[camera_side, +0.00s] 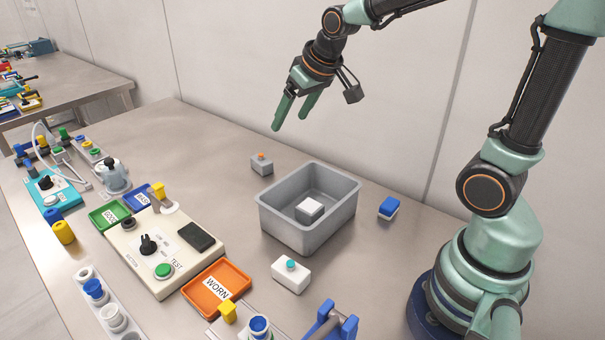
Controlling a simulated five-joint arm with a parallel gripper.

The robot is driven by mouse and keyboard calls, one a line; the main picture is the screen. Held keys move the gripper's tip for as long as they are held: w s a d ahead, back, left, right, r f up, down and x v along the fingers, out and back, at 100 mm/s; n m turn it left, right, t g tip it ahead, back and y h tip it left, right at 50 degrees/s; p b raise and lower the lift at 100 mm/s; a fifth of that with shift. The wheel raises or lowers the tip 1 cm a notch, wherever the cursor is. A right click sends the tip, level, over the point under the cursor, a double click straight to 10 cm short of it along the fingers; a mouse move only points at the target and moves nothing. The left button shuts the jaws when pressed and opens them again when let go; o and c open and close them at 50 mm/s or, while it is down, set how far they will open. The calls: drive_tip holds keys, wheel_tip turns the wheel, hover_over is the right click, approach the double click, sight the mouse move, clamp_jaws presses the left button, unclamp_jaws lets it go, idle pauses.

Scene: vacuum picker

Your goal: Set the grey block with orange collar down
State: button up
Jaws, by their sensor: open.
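The grey block with orange collar (262,164) sits upright on the table, behind and to the left of the grey bin. It is a small grey block with an orange piece on top. My gripper (290,121) is open and empty. It hangs in the air above and to the right of the block, clear of it.
A grey bin (282,226) holds a white block (309,210). A white block with a teal top (291,275) and a blue-and-white block (388,208) stand nearby. A test box (185,235) and orange WORN tray (240,277) fill the front left.

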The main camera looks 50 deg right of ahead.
drive_tip(key=s+a+r+n, duration=0.1)
drive_tip(key=s+a, duration=0.2)
drive_tip(key=s, duration=0.9)
drive_tip(key=shift+s+a+y, duration=0.25)
drive_tip(key=shift+a+y, duration=0.05)
drive_tip(key=shift+r, duration=0.15)
idle(0.3)
